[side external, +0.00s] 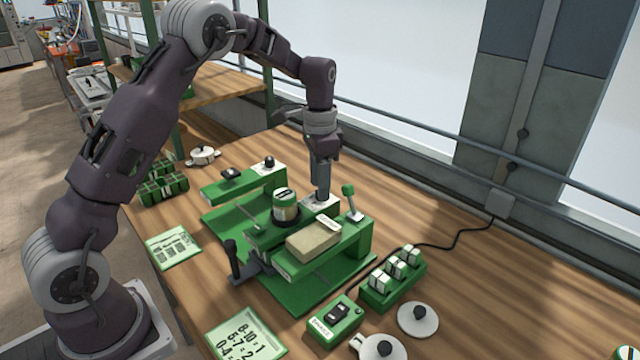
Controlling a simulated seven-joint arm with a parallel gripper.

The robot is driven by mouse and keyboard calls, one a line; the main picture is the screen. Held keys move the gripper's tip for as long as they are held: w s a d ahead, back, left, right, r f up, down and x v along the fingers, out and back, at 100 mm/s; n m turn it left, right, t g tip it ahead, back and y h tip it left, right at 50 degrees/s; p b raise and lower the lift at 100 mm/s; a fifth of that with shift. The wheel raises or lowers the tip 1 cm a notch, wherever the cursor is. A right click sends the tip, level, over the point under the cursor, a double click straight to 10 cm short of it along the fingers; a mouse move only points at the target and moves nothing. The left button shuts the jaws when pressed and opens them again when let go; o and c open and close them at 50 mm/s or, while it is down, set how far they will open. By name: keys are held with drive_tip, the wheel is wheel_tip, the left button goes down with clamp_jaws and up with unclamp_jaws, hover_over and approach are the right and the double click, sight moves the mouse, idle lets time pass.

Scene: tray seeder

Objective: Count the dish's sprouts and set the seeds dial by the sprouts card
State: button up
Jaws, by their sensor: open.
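My gripper (320,192) points straight down over a white plate (327,208) on the green tray seeder (222,218). The jaws hide what sits on this plate, so I cannot tell whether it is the seeds dial or whether they touch it. Another white plate with a black knob (269,163) stands on the seeder's far left arm. A card with number ranges (245,335) lies at the front; its lines seem to read 8-10, 5-7 and 0-4, partly cut off. No sprouts can be made out. A lidded white dish (380,348) is at the front edge, and another (203,156) at the back left.
A green-knobbed lever (350,198), a round canister (285,205) and a beige block (314,240) crowd the gripper. A black handle (233,259) sticks up at left. A switch box (335,320), a rack (392,279) and a white disc (418,319) stand in front.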

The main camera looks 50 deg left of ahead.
drive_tip(key=shift+f, duration=0.35)
clamp_jaws()
drive_tip(key=n, duration=0.6)
drive_tip(key=shift+d, duration=0.1)
drive_tip(key=n, duration=0.5)
drive_tip(key=shift+n, duration=0.3)
idle(0.3)
unclamp_jaws()
